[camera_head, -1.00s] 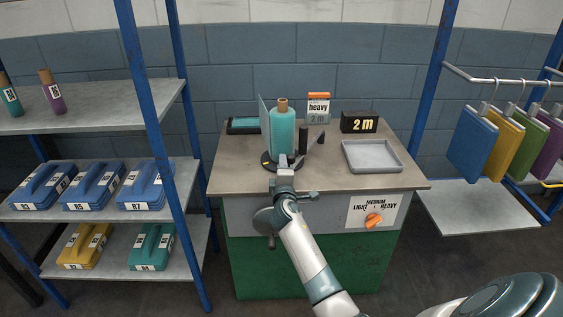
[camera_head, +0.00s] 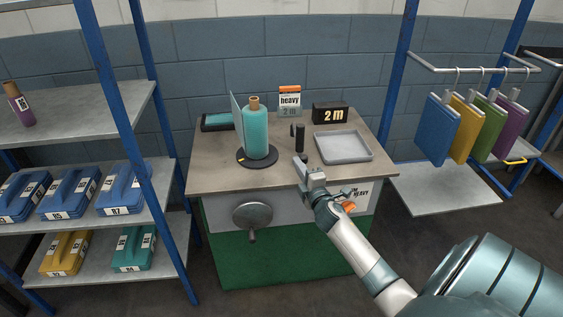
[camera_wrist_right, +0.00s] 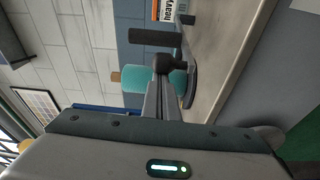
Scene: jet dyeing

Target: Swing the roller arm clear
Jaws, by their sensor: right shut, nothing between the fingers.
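The roller arm's black upright roller (camera_head: 300,138) stands on the worktable to the right of the teal fabric roll (camera_head: 255,135), with a clear gap between them. The fabric roll sits upright on a dark round base (camera_head: 257,157) beside a thin pale upright plate. My right gripper (camera_head: 301,166) is shut and empty at the table's front edge, just in front of the roller. In the right wrist view the black roller (camera_wrist_right: 155,37) and a dark round knob (camera_wrist_right: 163,63) lie right at the shut fingertips (camera_wrist_right: 163,85); contact is unclear. My left gripper is out of view.
A grey tray (camera_head: 343,147) and a "2 m" display (camera_head: 330,113) are at the table's right. A "heavy" card (camera_head: 289,100) stands behind. A handwheel (camera_head: 252,215) is on the front panel; an orange knob (camera_head: 348,207) is partly behind my arm. Shelves and hanging swatches flank the table.

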